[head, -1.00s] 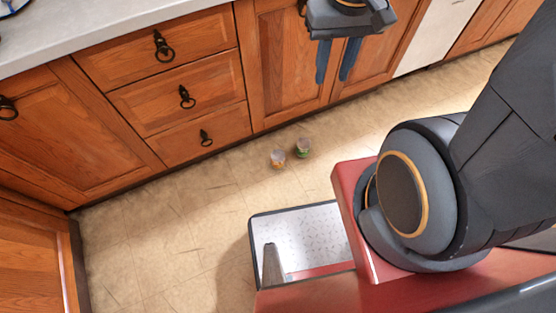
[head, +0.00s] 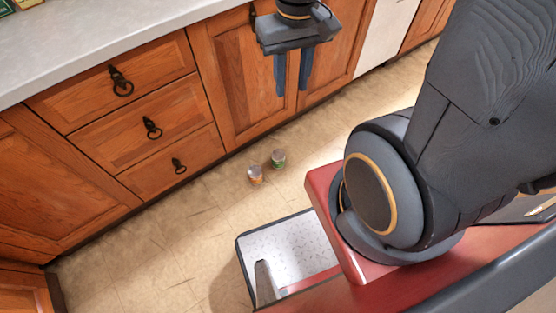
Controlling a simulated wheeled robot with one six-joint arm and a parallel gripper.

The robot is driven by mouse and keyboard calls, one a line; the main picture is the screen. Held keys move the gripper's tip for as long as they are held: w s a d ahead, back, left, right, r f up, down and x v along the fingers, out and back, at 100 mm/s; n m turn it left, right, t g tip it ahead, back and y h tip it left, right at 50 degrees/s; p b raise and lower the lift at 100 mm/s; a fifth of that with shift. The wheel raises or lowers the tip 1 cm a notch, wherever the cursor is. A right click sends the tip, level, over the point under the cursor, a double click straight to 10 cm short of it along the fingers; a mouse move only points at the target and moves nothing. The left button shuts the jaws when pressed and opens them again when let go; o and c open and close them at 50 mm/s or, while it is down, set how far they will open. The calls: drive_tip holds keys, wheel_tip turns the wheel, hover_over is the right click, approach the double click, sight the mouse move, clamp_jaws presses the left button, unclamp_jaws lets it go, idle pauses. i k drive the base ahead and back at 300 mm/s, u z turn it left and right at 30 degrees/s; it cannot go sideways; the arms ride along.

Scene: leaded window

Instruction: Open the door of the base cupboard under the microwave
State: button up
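The microwave is not in view, so I cannot tell which base cupboard is under it. Wooden cupboard doors stand right of the drawers: a left one (head: 232,85) and a right one (head: 335,60). A dark handle (head: 252,13) shows at the top of the left one, beside my gripper. Another wooden cupboard door (head: 50,190) is left of the drawers; no handle of it shows. My gripper (head: 292,88) hangs in front of the right-hand pair, fingers pointing down and apart, with nothing between them. The doors in view look shut.
Several drawers (head: 150,128) with dark ring pulls sit under the grey counter (head: 90,45). A white appliance front (head: 388,35) is at the upper right.

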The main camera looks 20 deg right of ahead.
sight(335, 64)
drive_tip(key=k, duration=0.5)
drive_tip(key=z, duration=1.15)
drive_tip(key=i, duration=1.3)
drive_tip(key=u, duration=0.45)
